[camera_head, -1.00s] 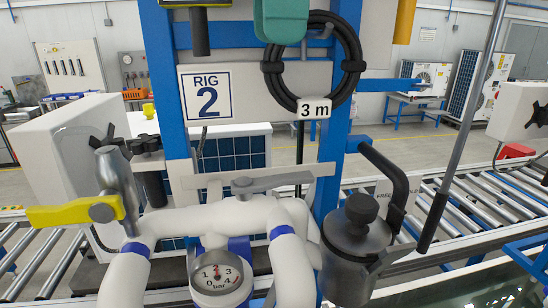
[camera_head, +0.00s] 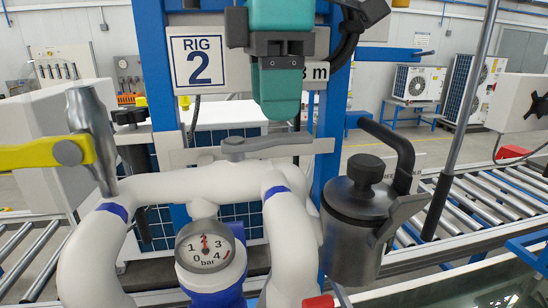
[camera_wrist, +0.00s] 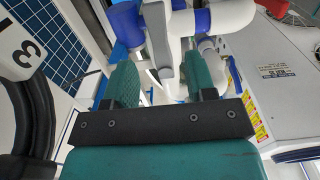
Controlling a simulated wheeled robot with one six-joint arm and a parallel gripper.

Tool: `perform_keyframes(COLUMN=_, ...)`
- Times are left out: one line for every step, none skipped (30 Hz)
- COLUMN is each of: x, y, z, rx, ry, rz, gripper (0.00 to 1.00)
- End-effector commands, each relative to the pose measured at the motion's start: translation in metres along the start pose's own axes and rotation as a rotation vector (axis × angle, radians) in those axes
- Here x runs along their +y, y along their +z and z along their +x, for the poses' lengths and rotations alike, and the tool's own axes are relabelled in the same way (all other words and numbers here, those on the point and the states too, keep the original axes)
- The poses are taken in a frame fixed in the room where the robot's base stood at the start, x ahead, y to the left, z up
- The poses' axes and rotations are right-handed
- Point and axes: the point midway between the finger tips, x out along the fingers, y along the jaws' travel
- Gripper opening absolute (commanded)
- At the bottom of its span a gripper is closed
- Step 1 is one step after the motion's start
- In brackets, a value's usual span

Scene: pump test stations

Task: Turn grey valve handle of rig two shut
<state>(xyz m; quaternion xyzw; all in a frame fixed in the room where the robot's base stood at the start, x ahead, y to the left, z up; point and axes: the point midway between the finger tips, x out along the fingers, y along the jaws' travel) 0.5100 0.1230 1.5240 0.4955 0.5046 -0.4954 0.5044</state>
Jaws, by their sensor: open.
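The grey valve handle (camera_head: 285,142) of rig two lies roughly level across the top of the white pipe, pointing right from its hub. My gripper (camera_head: 278,117) is open, with its teal fingers pointing down just above the handle. In the wrist view my gripper (camera_wrist: 160,64) has its two fingers spread apart. A pale grey bar (camera_wrist: 160,40) shows between and beyond them; it looks like the handle. I see no finger touching it. The RIG 2 sign (camera_head: 203,62) is behind, left of the gripper.
A pressure gauge (camera_head: 205,250) sits below the white pipe (camera_head: 180,185). A dark grey canister (camera_head: 355,215) with a curved handle is close on the right. A blue post (camera_head: 158,70) rises behind.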

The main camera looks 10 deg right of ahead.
Motion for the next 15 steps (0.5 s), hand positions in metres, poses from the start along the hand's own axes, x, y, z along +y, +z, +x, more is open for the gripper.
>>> perform_keyframes(x=0.000, y=0.000, z=0.015, rx=0.000, ry=0.000, rz=0.000, gripper=0.51)
perform_keyframes(x=0.000, y=0.000, z=0.019, rx=0.000, ry=0.000, rz=0.000, gripper=0.51)
perform_keyframes(x=0.000, y=0.000, z=0.023, rx=0.000, ry=0.000, rz=0.001, gripper=0.51)
perform_keyframes(x=0.000, y=0.000, z=0.026, rx=0.000, ry=0.000, rz=0.001, gripper=0.51)
perform_keyframes(x=0.000, y=0.000, z=0.029, rx=0.000, ry=0.000, rz=0.001, gripper=0.51)
perform_keyframes(x=0.000, y=0.000, z=0.032, rx=0.000, ry=0.000, rz=0.001, gripper=0.51)
perform_keyframes(x=0.000, y=0.000, z=0.033, rx=0.000, ry=0.000, rz=0.001, gripper=0.51)
perform_keyframes(x=0.000, y=0.000, z=0.035, rx=0.000, ry=0.000, rz=0.001, gripper=0.51)
perform_keyframes(x=0.000, y=0.000, z=0.036, rx=0.000, ry=0.000, rz=0.001, gripper=0.51)
perform_keyframes(x=0.000, y=0.000, z=0.037, rx=0.000, ry=0.000, rz=0.001, gripper=0.51)
perform_keyframes(x=0.000, y=0.000, z=0.038, rx=0.000, ry=0.000, rz=0.001, gripper=0.51)
perform_keyframes(x=0.000, y=0.000, z=0.038, rx=0.000, ry=0.000, rz=0.001, gripper=0.51)
perform_keyframes(x=0.000, y=0.000, z=0.038, rx=0.000, ry=0.000, rz=0.001, gripper=0.51)
perform_keyframes(x=0.000, y=0.000, z=0.038, rx=0.000, ry=0.000, rz=0.001, gripper=0.51)
perform_keyframes(x=0.000, y=0.000, z=0.038, rx=0.000, ry=0.000, rz=0.001, gripper=0.51)
